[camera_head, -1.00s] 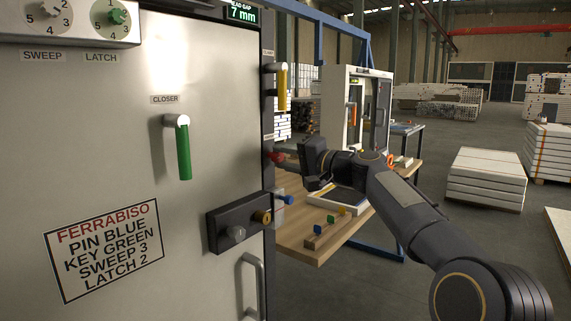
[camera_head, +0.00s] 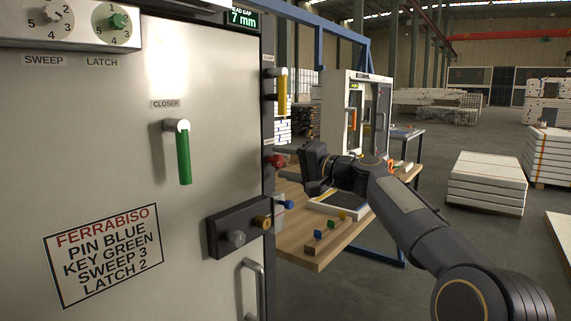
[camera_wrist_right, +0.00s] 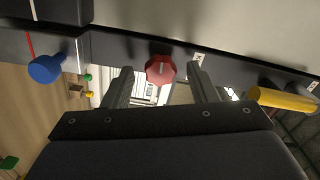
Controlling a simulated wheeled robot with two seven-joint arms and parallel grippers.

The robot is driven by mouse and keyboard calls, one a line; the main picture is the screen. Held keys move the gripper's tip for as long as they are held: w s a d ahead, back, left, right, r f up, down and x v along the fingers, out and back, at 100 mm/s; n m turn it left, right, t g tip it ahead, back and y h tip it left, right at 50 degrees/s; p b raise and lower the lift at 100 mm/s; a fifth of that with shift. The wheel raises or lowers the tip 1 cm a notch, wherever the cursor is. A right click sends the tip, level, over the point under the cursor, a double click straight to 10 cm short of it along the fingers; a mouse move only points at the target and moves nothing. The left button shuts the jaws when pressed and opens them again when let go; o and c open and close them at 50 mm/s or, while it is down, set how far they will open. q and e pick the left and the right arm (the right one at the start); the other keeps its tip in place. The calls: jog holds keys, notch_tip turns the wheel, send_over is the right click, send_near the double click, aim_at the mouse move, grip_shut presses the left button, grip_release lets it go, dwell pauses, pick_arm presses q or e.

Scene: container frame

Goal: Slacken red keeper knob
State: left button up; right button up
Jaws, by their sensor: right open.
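My right gripper (camera_head: 296,172) is a little to the right of the knob in the head view. Its fingers (camera_wrist_right: 160,82) are spread apart and empty, apart from the knob. My left gripper is not in view.
A yellow handle (camera_head: 282,91) is above the knob and a blue knob (camera_head: 285,204) below it. A dark lock block (camera_head: 238,227) and a green closer handle (camera_head: 183,152) are on the panel. A wooden table (camera_head: 318,258) with small coloured pieces stands behind.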

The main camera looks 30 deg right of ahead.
jog(key=v, duration=0.7)
jog(key=shift+s+b, duration=0.3)
jog(key=shift+b, duration=0.05)
jog(key=shift+d, duration=0.15)
jog(key=s+a+f+n+g, duration=0.4)
jog(key=s+a+f+g, duration=0.2)
jog(key=s+a+f, duration=0.9)
jog(key=s+a+f+n+g+h, duration=0.2)
jog(key=s+a+f, duration=0.1)
jog(key=s+f, duration=0.6)
jog(key=s+a+f+n+g+h, duration=0.1)
jog(key=s+a+f+n+g, duration=0.15)
jog(key=s+f, duration=0.6)
notch_tip(320, 180, up, 21)
jog(key=w+p, duration=0.2)
jog(key=p, duration=2.2)
jog(key=shift+w+r, duration=0.15)
jog(key=shift+w, duration=0.15)
jog(key=shift+d+g, duration=0.15)
jog(key=shift+g, duration=0.1)
